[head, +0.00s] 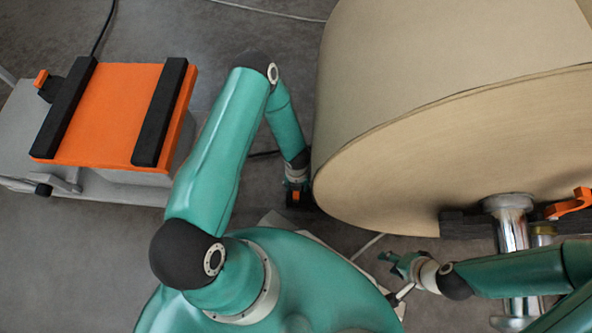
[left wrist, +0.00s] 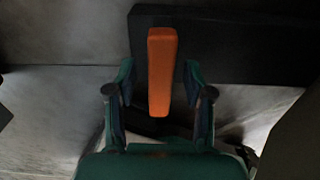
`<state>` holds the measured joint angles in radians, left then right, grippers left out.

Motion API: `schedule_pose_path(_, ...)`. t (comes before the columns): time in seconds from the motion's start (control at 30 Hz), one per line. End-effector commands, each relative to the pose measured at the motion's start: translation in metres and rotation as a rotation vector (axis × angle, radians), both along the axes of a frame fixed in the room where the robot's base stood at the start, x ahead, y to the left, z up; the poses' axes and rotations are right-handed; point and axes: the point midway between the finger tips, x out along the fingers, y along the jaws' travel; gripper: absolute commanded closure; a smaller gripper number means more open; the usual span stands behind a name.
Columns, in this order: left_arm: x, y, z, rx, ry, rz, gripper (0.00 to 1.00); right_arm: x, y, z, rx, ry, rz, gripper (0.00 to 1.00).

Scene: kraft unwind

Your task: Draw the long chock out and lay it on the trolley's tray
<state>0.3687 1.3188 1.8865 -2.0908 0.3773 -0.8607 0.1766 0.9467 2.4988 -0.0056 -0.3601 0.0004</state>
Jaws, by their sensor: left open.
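The long chock (left wrist: 235,50) is a dark block in the left wrist view, with an orange handle (left wrist: 161,70) standing out from it. My left gripper (left wrist: 158,75) is open, one finger on each side of the handle, with a gap on both sides. In the head view my left gripper (head: 296,192) is low beside the big roll's left edge; the chock is mostly hidden there. The trolley (head: 95,183) is grey and stands at the left, with an orange tray (head: 112,110) crossed by two black bars. My right gripper (head: 396,265) is below the roll, its jaws unclear.
The big kraft roll (head: 450,130) fills the upper right. A metal shaft (head: 510,225) comes out of its face, near a dark bar and an orange part (head: 570,205). Grey floor is clear between trolley and roll, apart from cables.

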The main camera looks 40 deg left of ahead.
Motion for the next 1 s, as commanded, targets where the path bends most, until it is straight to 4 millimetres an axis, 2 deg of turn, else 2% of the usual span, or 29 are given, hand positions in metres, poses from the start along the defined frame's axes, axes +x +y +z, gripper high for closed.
schedule_pose_path(0.3, 0.0001, 0.0001, -0.0011, 0.0, 0.0, 0.0, 0.5, 0.0, 0.0, -0.0002, 0.0, 0.0, 0.0, 0.6)
schedule_pose_path(0.6, 0.0, 0.0001, -0.001, 0.0, 0.0, 0.0, 1.0, 0.0, 0.0, -0.0003, 0.0, 0.0, 0.0, 0.6)
schedule_pose_path(1.0, -0.0001, 0.0012, -0.001, 0.001, 0.001, 0.002, 1.0, 0.0, -0.0001, -0.0004, 0.0, 0.0, 0.0, 0.6)
